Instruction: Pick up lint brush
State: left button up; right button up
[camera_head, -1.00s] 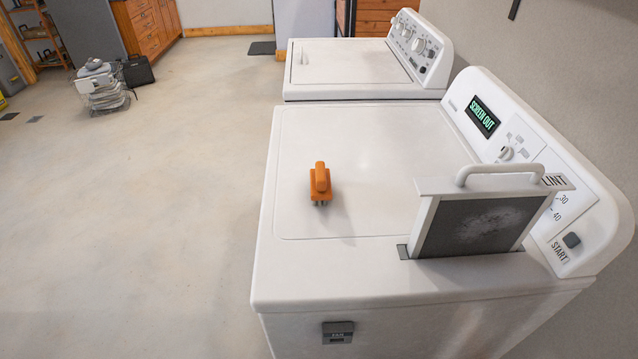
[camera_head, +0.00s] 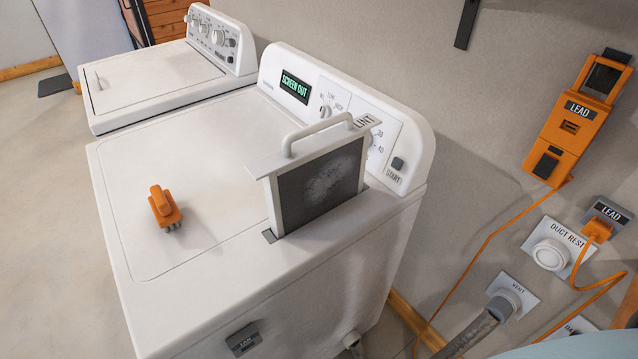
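The lint brush (camera_head: 165,207) is a small orange-handled brush with grey bristles. It lies on the white top of the near dryer (camera_head: 120,190), left of the lint screen. The lint screen (camera_head: 322,187) stands upright, partly drawn out of its slot, with a white handle and pale lint on its dark mesh. Neither gripper shows in the head view, and nothing touches the brush.
A second white machine (camera_head: 150,85) stands behind. The control panel (camera_head: 340,115) reads "SCREEN OUT". On the right wall are an orange lead box (camera_head: 570,130), a duct rest (camera_head: 555,250) and a vent plate (camera_head: 510,293). Orange cable hangs there.

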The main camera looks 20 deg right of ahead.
aim_at(166, 213)
jog(key=z, duration=2.75)
jog(key=k, duration=1.9)
jog(key=u, duration=1)
jog(key=i, duration=1)
jog(key=z, duration=0.05)
